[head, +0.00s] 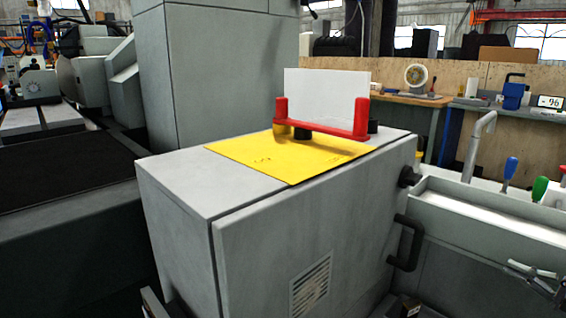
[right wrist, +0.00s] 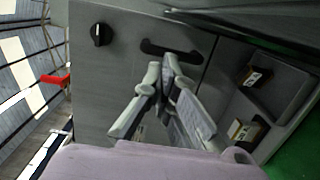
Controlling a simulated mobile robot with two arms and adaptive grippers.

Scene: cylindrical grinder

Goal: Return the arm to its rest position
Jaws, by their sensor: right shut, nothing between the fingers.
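My right gripper (right wrist: 163,68) is shut and empty in the right wrist view, its two fingers meeting at the tips. Behind it, in that view, is a grey cabinet front with a dark bar handle (right wrist: 171,51) and a round black knob (right wrist: 100,34). I cannot tell the exact gap to the handle, but the fingers hold nothing. In the head view the right gripper (head: 514,265) shows only partly at the lower right edge, right of the cabinet handle (head: 406,243). My left gripper is in neither view.
The grey cabinet (head: 178,185) carries a yellow sheet (head: 255,160) and a red holder (head: 320,125) with a white panel (head: 328,90). Small boxes (right wrist: 248,132) sit in an open compartment. A wooden bench (head: 400,98) stands behind.

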